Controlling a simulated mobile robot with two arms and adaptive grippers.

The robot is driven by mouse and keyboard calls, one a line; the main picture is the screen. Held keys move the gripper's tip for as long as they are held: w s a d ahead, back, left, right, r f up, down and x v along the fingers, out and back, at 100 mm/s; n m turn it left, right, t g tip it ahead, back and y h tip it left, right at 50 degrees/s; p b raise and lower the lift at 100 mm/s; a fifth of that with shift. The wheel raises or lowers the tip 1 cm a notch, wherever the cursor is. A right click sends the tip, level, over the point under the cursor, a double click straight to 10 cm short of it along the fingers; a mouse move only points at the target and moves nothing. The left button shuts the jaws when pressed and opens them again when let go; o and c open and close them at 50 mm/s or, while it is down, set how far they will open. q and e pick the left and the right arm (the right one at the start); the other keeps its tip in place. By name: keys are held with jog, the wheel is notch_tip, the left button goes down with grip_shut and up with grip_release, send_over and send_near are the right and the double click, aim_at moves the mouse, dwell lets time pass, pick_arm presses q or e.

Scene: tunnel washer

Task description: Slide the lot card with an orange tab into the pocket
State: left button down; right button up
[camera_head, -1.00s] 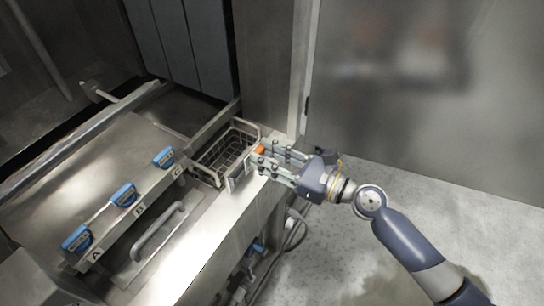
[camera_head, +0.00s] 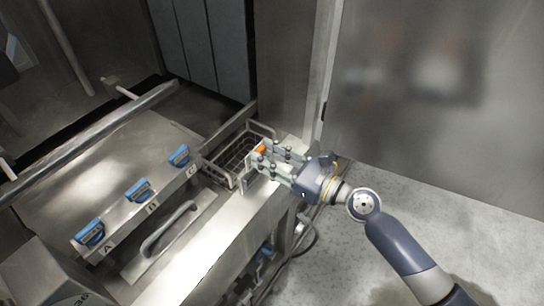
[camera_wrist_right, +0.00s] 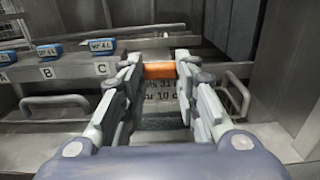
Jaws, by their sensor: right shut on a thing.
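My right gripper (camera_head: 262,160) is shut on the lot card, whose orange tab (camera_head: 260,149) shows between the fingertips. In the right wrist view the tab (camera_wrist_right: 159,71) spans the gap between the fingers, and the card's printed face (camera_wrist_right: 158,95) shows below it, partly hidden by the fingers. The gripper is at the right front corner of a wire basket (camera_head: 212,178). A small upright metal frame (camera_head: 246,182) stands at the basket's near end; I cannot tell whether it is the pocket, or whether the card touches it. My left gripper is not in view.
A metal ledge (camera_head: 225,222) runs below the basket. Open floor (camera_head: 450,200) lies to the right.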

notch_tip(320, 180, down, 3)
jog(key=b, duration=0.3)
jog(key=shift+w+a+f, duration=0.1)
jog(key=shift+a+f, duration=0.05)
dwell(0.5)
jog(key=shift+p, duration=0.3)
